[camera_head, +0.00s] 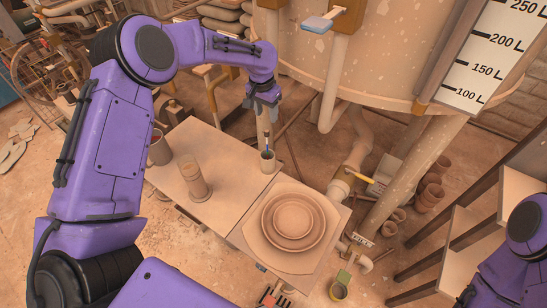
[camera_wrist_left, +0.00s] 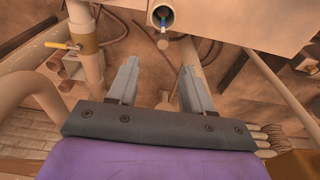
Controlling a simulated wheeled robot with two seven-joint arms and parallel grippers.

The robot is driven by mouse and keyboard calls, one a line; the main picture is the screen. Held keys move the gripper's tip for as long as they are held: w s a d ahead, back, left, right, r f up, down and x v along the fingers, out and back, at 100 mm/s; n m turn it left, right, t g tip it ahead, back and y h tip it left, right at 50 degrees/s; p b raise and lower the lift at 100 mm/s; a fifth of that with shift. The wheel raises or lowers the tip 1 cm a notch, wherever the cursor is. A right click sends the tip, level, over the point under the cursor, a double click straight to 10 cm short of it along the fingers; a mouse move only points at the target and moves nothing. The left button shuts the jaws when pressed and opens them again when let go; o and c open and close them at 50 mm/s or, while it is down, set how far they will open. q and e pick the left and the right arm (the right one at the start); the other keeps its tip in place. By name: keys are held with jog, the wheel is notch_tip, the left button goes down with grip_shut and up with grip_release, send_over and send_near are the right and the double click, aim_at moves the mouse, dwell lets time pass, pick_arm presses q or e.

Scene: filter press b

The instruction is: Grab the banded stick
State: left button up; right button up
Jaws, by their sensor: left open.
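The banded stick (camera_head: 267,143) stands in a small dark-mouthed cup (camera_head: 267,163) at the back edge of the table; it looks thin and dark, with its bands too small to make out. In the left wrist view the stick (camera_wrist_left: 163,27) shows a blue end and a pale part inside the cup's round mouth (camera_wrist_left: 154,11). My left gripper (camera_head: 263,106) hangs above the cup, open and empty. Its two grey fingers (camera_wrist_left: 158,68) point toward the cup, with a gap between them and the stick. My right gripper is out of view.
A brown cylinder (camera_head: 194,180) and a mug (camera_head: 160,150) stand on the table (camera_head: 222,200) left of the cup. A large tank (camera_head: 380,50) with pipes rises behind. Shelves (camera_head: 470,235) stand at right.

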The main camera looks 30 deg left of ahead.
aim_at(266, 130)
pick_arm(q)
notch_tip(266, 130, down, 5)
jog(key=shift+r+p, duration=0.15)
jog(key=shift+p, duration=0.2)
jog(key=f, duration=0.1)
jog(key=f+p, duration=0.1)
jog(key=f, duration=0.3)
jog(key=shift+w+a+f, duration=0.2)
jog(key=shift+w+f, duration=0.05)
jog(key=shift+w, duration=0.05)
grip_shut()
